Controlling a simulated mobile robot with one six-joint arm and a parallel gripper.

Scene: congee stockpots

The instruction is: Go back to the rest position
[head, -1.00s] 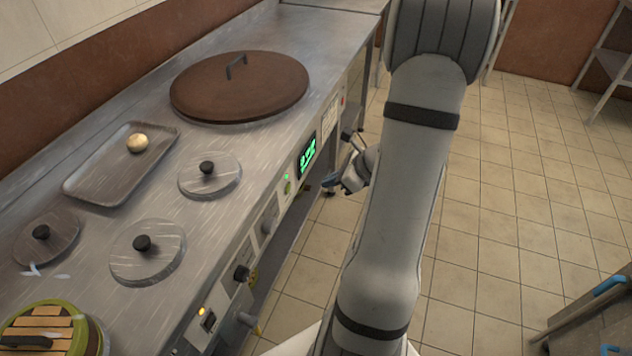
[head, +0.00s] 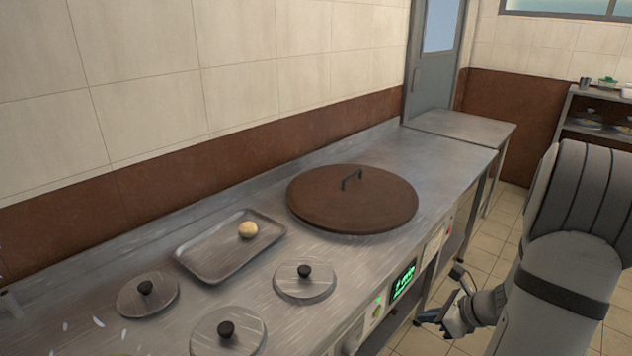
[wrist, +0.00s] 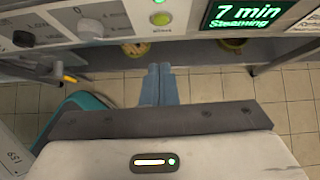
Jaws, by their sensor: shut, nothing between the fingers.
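My gripper (head: 428,317) hangs beside the front of the steel counter (head: 400,150), at the lower right of the head view. In the wrist view its two blue-grey fingers (wrist: 159,72) are together with nothing between them. They point toward the counter's front panel, below a green button (wrist: 161,18) and a display (wrist: 247,18) reading "7 min Steaming". A gap to the counter shows in the head view; its exact size is hard to tell.
A large brown lid (head: 350,205), a tray (head: 205,275) with a round bun (head: 248,230) and several small steel lids (head: 305,288) are on the counter. Control knobs (wrist: 90,27) and a yellow-tipped lever (wrist: 70,79) stick out from the front. Tiled floor (wrist: 290,120) lies below.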

